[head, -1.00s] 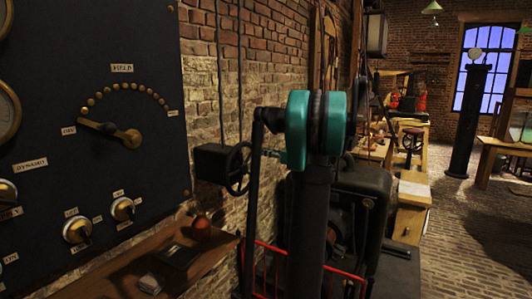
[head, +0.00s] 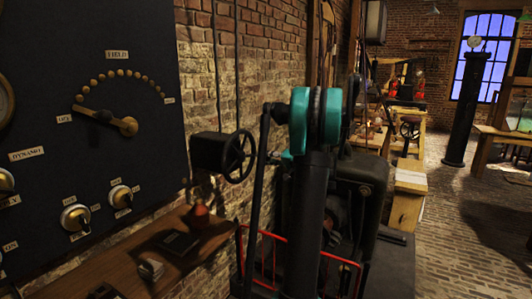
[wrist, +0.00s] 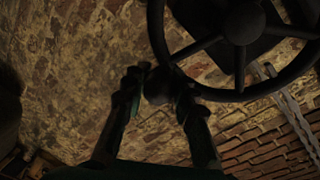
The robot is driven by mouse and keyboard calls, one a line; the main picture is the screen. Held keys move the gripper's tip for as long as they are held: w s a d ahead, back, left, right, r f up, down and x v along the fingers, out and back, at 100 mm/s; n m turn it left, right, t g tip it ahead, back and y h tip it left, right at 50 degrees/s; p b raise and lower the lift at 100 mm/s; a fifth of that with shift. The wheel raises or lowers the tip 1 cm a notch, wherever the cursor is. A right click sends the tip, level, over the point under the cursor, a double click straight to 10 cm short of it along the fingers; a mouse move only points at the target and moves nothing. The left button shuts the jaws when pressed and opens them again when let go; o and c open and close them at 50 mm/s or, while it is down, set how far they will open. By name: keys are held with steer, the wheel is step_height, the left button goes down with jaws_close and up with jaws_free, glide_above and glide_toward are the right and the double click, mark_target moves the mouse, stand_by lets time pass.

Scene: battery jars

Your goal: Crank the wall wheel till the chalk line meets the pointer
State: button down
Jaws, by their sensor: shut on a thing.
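The dark spoked wall wheel (head: 239,156) sits on a black box (head: 207,151) on the brick wall. In the wrist view the wheel (wrist: 239,92) fills the upper right, with its hub and spokes showing. My gripper (wrist: 157,78) reaches up to the wheel's lower left rim. Its two fingers are on either side of a dark round knob (wrist: 156,89) at the rim, and it is shut on this knob. In the head view my arm hides the gripper. I cannot make out a chalk line or a pointer in either view.
A black panel (head: 65,165) with dials and knobs stands at the left. A wooden shelf (head: 135,258) with small things on it runs below it. Dark machinery (head: 355,185) and a red rail (head: 340,262) are near my arm. Brick floor (head: 470,200) is open at the right.

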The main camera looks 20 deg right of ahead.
steer(key=s+a+f+m+g+y, duration=0.2)
steer(key=s+a+f+m, duration=0.3)
steer(key=m, duration=0.7)
steer(key=shift+s+a+f, duration=0.4)
steer(key=shift+a+f, duration=0.7)
steer(key=shift+f, duration=0.5)
steer(key=c, duration=1.2)
jaws_free()
steer(key=v, duration=1.2)
steer(key=shift+f, duration=0.1)
